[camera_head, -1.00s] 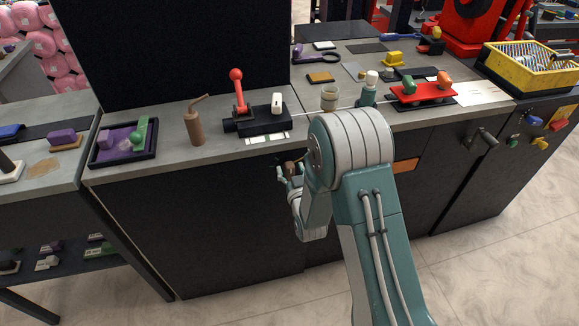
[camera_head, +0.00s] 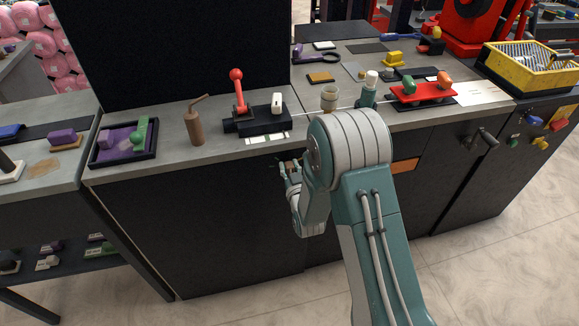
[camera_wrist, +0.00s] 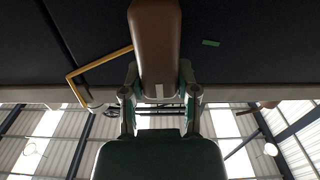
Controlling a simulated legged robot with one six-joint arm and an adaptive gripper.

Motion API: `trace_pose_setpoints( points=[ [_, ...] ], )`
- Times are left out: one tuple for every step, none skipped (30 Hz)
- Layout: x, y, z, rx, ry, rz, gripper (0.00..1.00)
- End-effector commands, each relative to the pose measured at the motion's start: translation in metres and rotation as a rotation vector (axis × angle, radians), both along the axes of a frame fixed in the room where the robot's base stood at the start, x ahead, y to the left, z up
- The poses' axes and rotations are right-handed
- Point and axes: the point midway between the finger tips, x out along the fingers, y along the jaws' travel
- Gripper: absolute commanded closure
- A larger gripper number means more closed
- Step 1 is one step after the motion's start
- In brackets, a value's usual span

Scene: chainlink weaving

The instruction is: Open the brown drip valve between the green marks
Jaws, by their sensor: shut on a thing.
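The brown drip valve handle (camera_wrist: 155,45) fills the top middle of the wrist view, against a dark cabinet panel. My gripper (camera_wrist: 160,93) is shut on it, with one finger on each side of its near end. A short green mark (camera_wrist: 211,43) shows on the dark panel to the right of the handle; a second green mark is not visible. In the head view my gripper (camera_head: 290,168) is at the cabinet front, just below the counter edge. There I cannot make out the handle clearly, as the fingers and wrist cover it.
A bent yellow-brown rod (camera_wrist: 98,63) is left of the handle in the wrist view. Above my gripper, the counter holds a red-knobbed lever (camera_head: 239,92) on a black base and a brown spouted bottle (camera_head: 194,125). The cabinet front (camera_head: 215,220) below is bare.

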Motion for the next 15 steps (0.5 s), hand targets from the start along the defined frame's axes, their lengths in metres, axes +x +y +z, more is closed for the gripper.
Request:
trace_pose_setpoints(
  points=[
    [0.0000, 0.0015, 0.0002, -0.015, -0.005, 0.002, 1.00],
    [-0.0001, 0.0018, 0.0000, -0.027, -0.009, 0.002, 1.00],
    [-0.0003, 0.0024, 0.0000, -0.047, -0.014, 0.002, 1.00],
    [-0.0004, 0.0029, 0.0000, -0.062, -0.019, 0.003, 1.00],
    [-0.0006, 0.0035, -0.0001, -0.080, -0.024, 0.003, 1.00],
    [-0.0008, 0.0042, -0.0001, -0.106, -0.031, 0.003, 1.00],
    [-0.0010, 0.0048, -0.0003, -0.128, -0.038, 0.003, 1.00],
    [-0.0011, 0.0054, -0.0004, -0.150, -0.044, 0.003, 1.00],
    [-0.0014, 0.0063, -0.0006, -0.181, -0.053, 0.003, 1.00],
    [-0.0016, 0.0070, -0.0008, -0.207, -0.060, 0.003, 1.00],
    [-0.0018, 0.0078, -0.0011, -0.233, -0.068, 0.004, 1.00],
    [-0.0021, 0.0088, -0.0014, -0.269, -0.078, 0.004, 1.00],
    [-0.0023, 0.0096, -0.0017, -0.297, -0.086, 0.004, 1.00],
    [-0.0025, 0.0103, -0.0021, -0.325, -0.094, 0.005, 1.00],
    [-0.0028, 0.0114, -0.0026, -0.360, -0.104, 0.005, 1.00]
  ],
)
